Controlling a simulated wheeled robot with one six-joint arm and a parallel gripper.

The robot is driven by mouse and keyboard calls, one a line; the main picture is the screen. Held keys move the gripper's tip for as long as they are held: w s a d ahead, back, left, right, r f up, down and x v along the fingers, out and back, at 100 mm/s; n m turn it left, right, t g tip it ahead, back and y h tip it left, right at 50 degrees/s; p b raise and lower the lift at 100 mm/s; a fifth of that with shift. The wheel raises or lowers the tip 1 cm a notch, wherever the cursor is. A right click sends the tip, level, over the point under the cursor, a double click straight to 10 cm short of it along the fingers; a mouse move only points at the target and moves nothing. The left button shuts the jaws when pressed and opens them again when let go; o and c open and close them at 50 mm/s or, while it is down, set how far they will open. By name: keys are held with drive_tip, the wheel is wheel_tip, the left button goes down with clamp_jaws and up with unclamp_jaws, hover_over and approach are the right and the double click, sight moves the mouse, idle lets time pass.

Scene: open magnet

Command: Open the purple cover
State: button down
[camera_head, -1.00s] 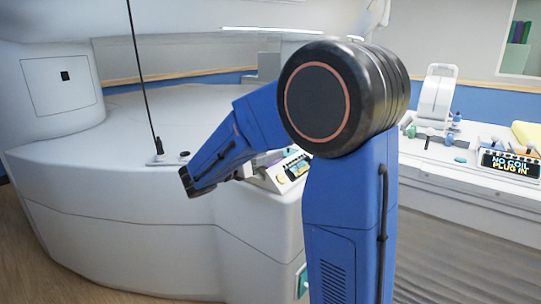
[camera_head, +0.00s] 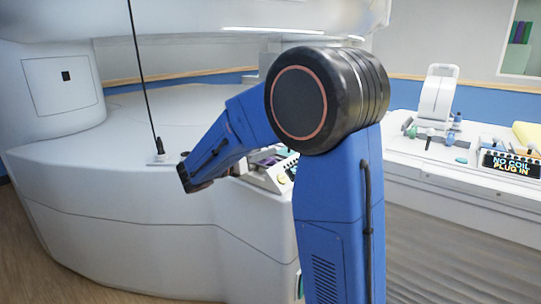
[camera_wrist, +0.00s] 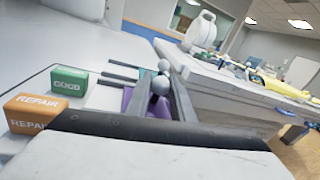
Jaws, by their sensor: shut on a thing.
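The purple cover (camera_wrist: 127,98) shows in the wrist view as small patches beside and between my fingers; most of it is hidden. A small purple patch, probably the same cover, shows on the console (camera_head: 266,158) in the head view, partly behind my arm. My gripper (camera_wrist: 161,82) is at the cover, its two grey fingers closed on a round grey knob (camera_wrist: 160,85). Another pale ball (camera_wrist: 164,66) shows just beyond it. In the head view my gripper is hidden behind my blue arm.
Left in the wrist view stand an orange REPAIR block (camera_wrist: 36,112) and a green GOOD block (camera_wrist: 69,80) on the white surface. Right in the head view is a bench with a NO COIL PLUG IN display (camera_head: 508,164). A thin black rod (camera_head: 143,80) stands left of my arm.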

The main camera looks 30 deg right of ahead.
drive_tip(key=shift+w+a, duration=0.35)
drive_tip(key=shift+w, duration=0.55)
drive_tip(key=shift+w+a, duration=0.3)
drive_tip(key=shift+w, duration=0.6)
drive_tip(key=c, duration=1.5)
unclamp_jaws()
drive_tip(key=shift+c, duration=0.2)
drive_tip(key=s+a, duration=0.2)
drive_tip(key=a, duration=1.5)
drive_tip(key=shift+s, duration=0.35)
drive_tip(key=shift+a, duration=0.1)
